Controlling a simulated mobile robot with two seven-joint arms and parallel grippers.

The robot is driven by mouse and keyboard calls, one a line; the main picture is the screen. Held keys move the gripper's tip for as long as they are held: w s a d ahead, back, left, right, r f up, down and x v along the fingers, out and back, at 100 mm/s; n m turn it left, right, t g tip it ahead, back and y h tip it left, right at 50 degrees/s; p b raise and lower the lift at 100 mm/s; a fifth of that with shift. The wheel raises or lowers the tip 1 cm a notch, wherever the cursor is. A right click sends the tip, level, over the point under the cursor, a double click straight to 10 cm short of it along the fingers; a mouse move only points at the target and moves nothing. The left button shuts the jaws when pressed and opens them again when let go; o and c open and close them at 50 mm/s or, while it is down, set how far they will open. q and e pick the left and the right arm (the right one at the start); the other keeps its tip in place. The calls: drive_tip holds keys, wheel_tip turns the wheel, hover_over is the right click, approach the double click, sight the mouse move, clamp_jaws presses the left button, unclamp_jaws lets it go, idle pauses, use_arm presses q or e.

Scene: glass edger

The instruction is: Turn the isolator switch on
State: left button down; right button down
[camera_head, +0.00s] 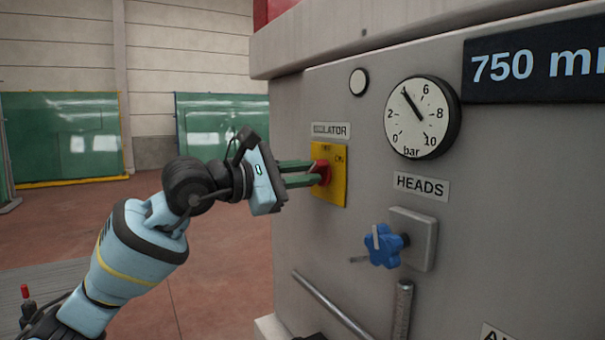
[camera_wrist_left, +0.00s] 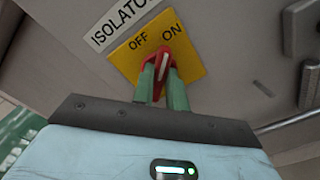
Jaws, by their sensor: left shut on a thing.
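The isolator switch is a yellow plate (camera_head: 330,189) with a red handle (camera_head: 322,171), under the ISOLATOR label on the grey machine front. My left gripper (camera_head: 314,174) reaches it from the left, its green fingers shut on the red handle, one on each side. In the left wrist view the handle (camera_wrist_left: 163,68) sits between the fingertips (camera_wrist_left: 163,84). Its white mark leans from the plate's upright towards the word ON, with OFF to the left. The fingers hide part of the handle's sides. My right gripper is not in view.
Right of the switch are a pressure gauge (camera_head: 422,118) and a blue star knob (camera_head: 383,246) under the HEADS label. A round pale button (camera_head: 358,82) is above. A slanted metal bar (camera_head: 332,306) is below. Open floor (camera_head: 222,265) lies left of the machine.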

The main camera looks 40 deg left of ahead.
use_arm(q)
drive_tip(key=shift+m, duration=1.3)
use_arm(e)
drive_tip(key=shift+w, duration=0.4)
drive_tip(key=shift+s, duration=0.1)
use_arm(q)
drive_tip(key=c, duration=1.4)
unclamp_jaws()
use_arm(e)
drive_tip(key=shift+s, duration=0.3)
